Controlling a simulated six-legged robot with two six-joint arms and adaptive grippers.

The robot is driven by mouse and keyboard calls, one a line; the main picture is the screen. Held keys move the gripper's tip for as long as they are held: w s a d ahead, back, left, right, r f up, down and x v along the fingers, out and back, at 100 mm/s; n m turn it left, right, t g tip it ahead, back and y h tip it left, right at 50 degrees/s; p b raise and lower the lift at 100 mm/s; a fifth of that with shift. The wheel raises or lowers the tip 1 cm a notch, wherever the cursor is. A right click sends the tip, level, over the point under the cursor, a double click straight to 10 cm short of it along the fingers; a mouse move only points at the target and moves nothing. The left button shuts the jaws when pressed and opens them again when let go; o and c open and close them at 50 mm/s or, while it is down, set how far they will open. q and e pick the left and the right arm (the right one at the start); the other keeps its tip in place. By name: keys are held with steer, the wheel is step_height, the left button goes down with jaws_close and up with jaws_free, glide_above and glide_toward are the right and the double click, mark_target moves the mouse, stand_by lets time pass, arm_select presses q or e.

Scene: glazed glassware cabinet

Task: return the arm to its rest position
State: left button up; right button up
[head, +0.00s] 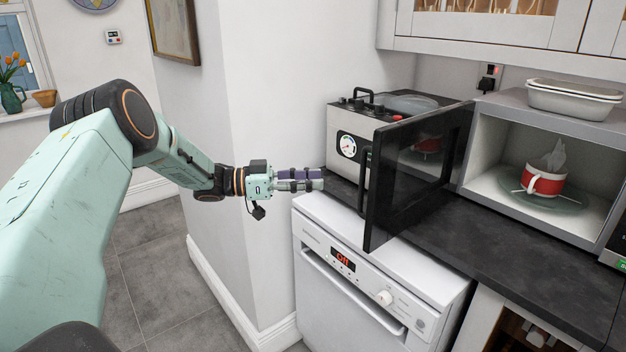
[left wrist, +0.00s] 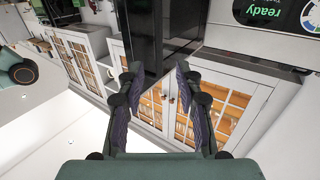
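My left arm reaches in from the left of the head view. Its gripper (head: 316,180) is held level just left of the open black microwave door (head: 415,170), near the counter's left end. In the left wrist view the two fingers (left wrist: 157,78) stand apart with nothing between them, so it is open and empty. I cannot tell whether the fingertips touch anything near the door. My right gripper is not in view.
The microwave (head: 478,187) stands open with a red and white cup (head: 543,183) inside. A coffee machine (head: 349,146) stands behind the gripper, above a white dishwasher (head: 360,275). A white wall corner (head: 250,110) is close behind the arm. Grey floor lies free at lower left.

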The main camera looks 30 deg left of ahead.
arm_select(q)
steer(key=shift+w+f, duration=0.1)
steer(key=shift+w, duration=0.05)
step_height(320, 180, down, 7)
steer(key=w+d+n+t+y, duration=0.1)
steer(key=w+n+t+y, duration=0.2)
steer(key=n+t+y, duration=0.25)
steer(key=s+d+f+n+g+y+b, duration=0.2)
steer(key=s+d+f+g+y, duration=0.15)
steer(key=f, duration=0.45)
steer(key=s+d+f+n+g+y+b, duration=0.1)
steer(key=s+d+f+n+g+y, duration=0.25)
steer(key=f, duration=0.55)
steer(key=s+d+f+g+b, duration=0.2)
steer(key=s+f, duration=0.3)
steer(key=s, duration=0.8)
steer(key=s+d+f+g+y+b, duration=0.1)
steer(key=s+f, duration=0.5)
steer(key=s, duration=0.6)
steer(key=s+d+f+g+b, duration=0.3)
steer(key=s+d+f+g, duration=0.1)
steer(key=s, duration=0.9)
steer(key=shift+s+d+f+g+y, duration=0.35)
steer(key=shift+f+g, duration=0.35)
steer(key=shift+g, duration=0.55)
